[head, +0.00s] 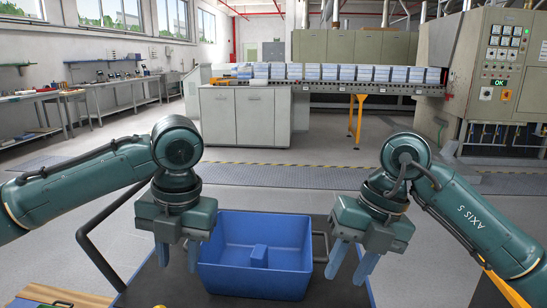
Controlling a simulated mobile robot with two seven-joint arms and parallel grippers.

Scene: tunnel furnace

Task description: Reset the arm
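My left gripper (178,256) hangs pointing down at the left side of the blue bin, with its two blue fingers apart and nothing between them. My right gripper (352,264) hangs at the right side of the bin, also with its fingers apart and empty. Both arms are bent, coming in from the two sides of the picture. The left gripper overlaps the bin's left edge in the picture; whether it touches cannot be told.
The blue bin (293,225) sits on a dark cart top (215,297) between my grippers, with a raised blue block inside. A dark handle bar (97,262) stands at left. Beyond open floor are cabinets (233,117), a conveyor with several boxes (345,86) and a control machine (495,80).

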